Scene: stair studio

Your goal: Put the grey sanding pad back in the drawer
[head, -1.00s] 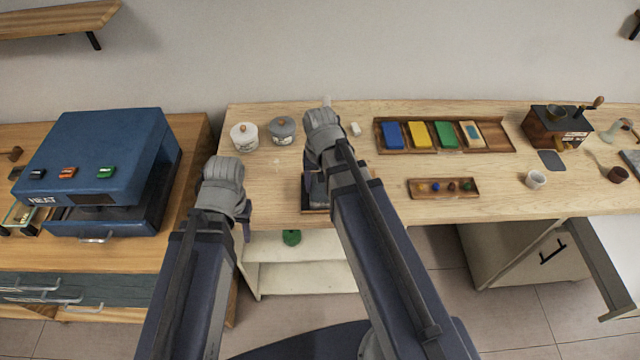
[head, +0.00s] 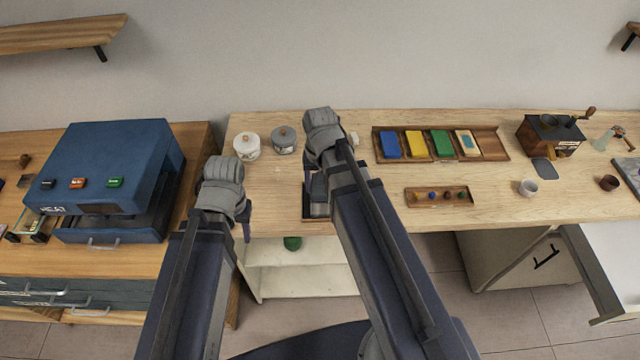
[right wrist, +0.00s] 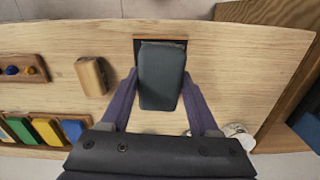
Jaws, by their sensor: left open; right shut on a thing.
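My right gripper (right wrist: 161,88) is shut on the grey sanding pad (right wrist: 161,70), with a purple finger against each side. The pad is over a dark square patch (right wrist: 180,41) near the table's front edge; I cannot tell whether they touch. In the head view my right arm mostly hides the pad. My left gripper (head: 243,222) is open and empty, in front of the table's left front corner. A pale drawer (head: 608,262) stands open at the lower right; its inside is mostly out of frame. Dark drawer fronts (head: 40,288) with several handles are at the lower left.
A wooden block (right wrist: 92,77) lies beside the pad. A blue machine (head: 110,150) stands at the left.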

